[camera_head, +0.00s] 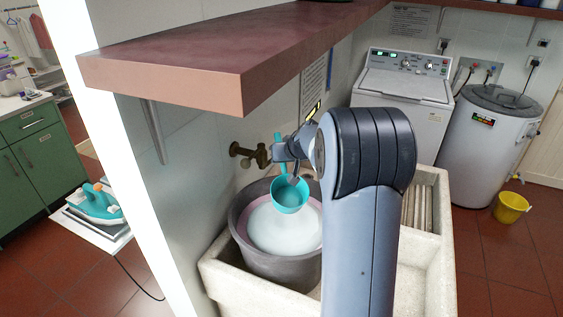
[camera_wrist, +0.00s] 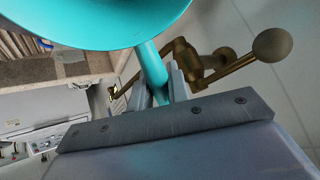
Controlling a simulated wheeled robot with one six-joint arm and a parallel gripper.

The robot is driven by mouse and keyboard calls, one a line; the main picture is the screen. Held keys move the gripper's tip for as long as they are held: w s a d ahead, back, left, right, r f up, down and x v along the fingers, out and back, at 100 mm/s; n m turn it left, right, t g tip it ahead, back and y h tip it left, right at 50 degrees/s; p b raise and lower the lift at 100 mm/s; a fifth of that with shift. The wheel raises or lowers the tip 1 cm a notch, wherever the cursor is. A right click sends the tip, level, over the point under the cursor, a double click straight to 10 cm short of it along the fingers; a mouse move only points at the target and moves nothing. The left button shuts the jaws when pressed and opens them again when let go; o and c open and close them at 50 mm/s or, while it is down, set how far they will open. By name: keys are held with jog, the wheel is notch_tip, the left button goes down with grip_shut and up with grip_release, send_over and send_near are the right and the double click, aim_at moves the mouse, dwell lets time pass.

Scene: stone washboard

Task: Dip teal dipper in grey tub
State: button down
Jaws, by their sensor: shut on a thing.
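The teal dipper (camera_head: 289,195) has a round cup and a straight handle. My gripper (camera_head: 291,165) is shut on the handle, and the cup hangs over the grey tub (camera_head: 245,250) in the head view. The tub holds whitish liquid, and my arm covers its right side. I cannot tell from this angle whether the cup touches the liquid. In the wrist view the dipper's cup (camera_wrist: 95,18) fills the top left, and its handle runs down between the fingers of my gripper (camera_wrist: 162,85).
The tub stands in a stone sink (camera_head: 435,240). A brass tap (camera_head: 250,155) on the wall is close behind my gripper and shows large in the wrist view (camera_wrist: 225,65). A thick reddish shelf (camera_head: 240,60) juts out above. A washing machine (camera_head: 405,90) stands at the back.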

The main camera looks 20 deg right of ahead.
aim_at(284, 184)
jog(key=shift+s+a+f+t+b, duration=0.2)
jog(key=shift+s+f+t+b, duration=1)
jog(key=shift+b, duration=4.2)
jog(key=shift+s+a+f+t+b, duration=0.2)
jog(key=shift+s+f+t+b, duration=0.95)
jog(key=shift+b, duration=4.2)
jog(key=shift+g, duration=0.65)
jog(key=f+b, duration=0.1)
jog(key=f, duration=0.2)
jog(key=f+b, duration=0.2)
jog(key=f, duration=0.1)
jog(key=s+f+b, duration=0.1)
jog(key=f+b, duration=0.1)
jog(key=f, duration=0.1)
jog(key=shift+f, duration=0.15)
jog(key=shift+f+p, duration=0.1)
jog(key=shift+p, duration=0.4)
jog(key=f+g+p, duration=0.1)
jog(key=p, duration=0.4)
jog(key=w+f+g+p, duration=0.1)
jog(key=p, duration=0.4)
jog(key=f+g+p, duration=0.1)
jog(key=p, duration=0.5)
jog(key=shift+w+d+f+g, duration=0.15)
jog(key=shift+w+g, duration=0.15)
jog(key=shift+w, duration=0.05)
